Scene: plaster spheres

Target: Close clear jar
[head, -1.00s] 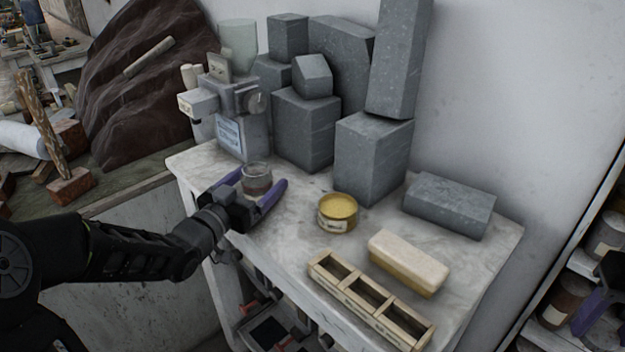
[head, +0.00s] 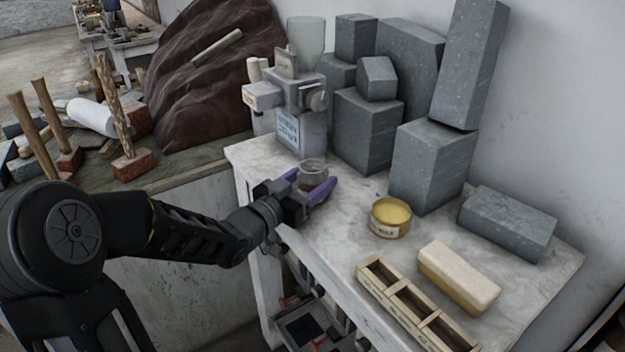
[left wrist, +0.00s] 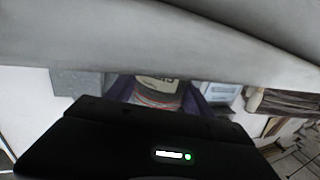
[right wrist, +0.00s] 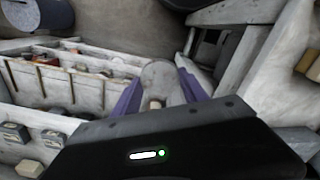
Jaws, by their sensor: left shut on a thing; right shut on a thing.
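The clear jar (head: 313,170) has brownish contents and stands at the left end of the marble-topped table. My left gripper (head: 314,188) is shut on it, purple fingers on both sides. In the left wrist view the jar (left wrist: 157,92) shows a label between the fingers, its top out of sight. My right gripper (right wrist: 160,95) shows only in its own wrist view. It is shut on a pale round piece (right wrist: 161,78) with a small knob, which looks like a lid. The head view does not show this gripper or piece.
A yellow tin (head: 390,219), a wooden divided tray (head: 372,284) and a cream block (head: 459,276) stand right of the jar. A grey machine (head: 302,112) and several stone blocks (head: 367,132) stand behind. Bare tabletop lies between jar and tin.

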